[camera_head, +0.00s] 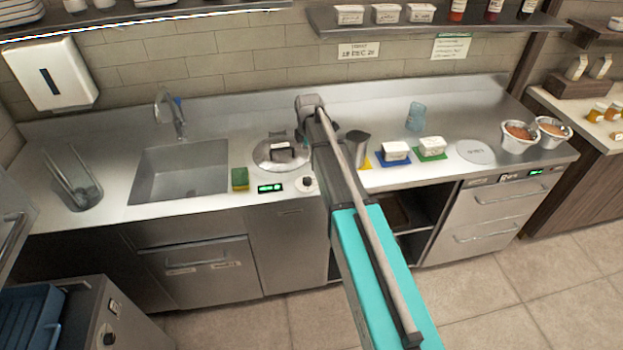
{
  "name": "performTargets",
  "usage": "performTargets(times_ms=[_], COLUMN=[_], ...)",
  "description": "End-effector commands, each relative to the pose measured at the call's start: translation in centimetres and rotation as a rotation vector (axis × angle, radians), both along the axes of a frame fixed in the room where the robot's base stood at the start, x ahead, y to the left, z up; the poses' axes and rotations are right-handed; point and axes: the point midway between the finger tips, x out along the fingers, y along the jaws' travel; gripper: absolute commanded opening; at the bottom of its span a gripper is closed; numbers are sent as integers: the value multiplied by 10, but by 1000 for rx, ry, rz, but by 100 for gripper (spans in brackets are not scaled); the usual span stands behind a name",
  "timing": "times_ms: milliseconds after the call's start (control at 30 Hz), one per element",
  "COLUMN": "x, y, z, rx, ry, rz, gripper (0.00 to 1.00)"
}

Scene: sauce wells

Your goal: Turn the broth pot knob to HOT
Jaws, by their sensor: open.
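The broth pot (265,160) appears to be the round well with a metal lid set in the steel counter, left of my arm. A dark block-shaped handle sits on the lid. A small pale knob (308,185) is at the counter's front edge, just right of a green-lit display (270,188). The knob's pointer and markings are too small to read. My arm reaches up from the bottom and passes just right of the knob. Its far end is above the back of the counter, right of the lid. My gripper is hidden behind the arm.
A green and yellow sponge (240,179) stands left of the display, near the sink (180,172). Right of my arm are a metal jug (357,148), white tubs (396,151) on coloured mats and a blue cup (416,116). A shelf (430,22) overhangs the back.

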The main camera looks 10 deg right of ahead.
Motion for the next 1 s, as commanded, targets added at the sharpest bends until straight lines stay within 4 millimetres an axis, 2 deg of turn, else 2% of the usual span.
performTargets(times_ms=[100, 567, 1000], x=[5, 5, 6], y=[0, 0, 0], z=[0, -1, -24], rx=[-2, -2, -2], ry=[1, 1, 1], rz=[34, 38, 37], gripper=[87, 87, 87])
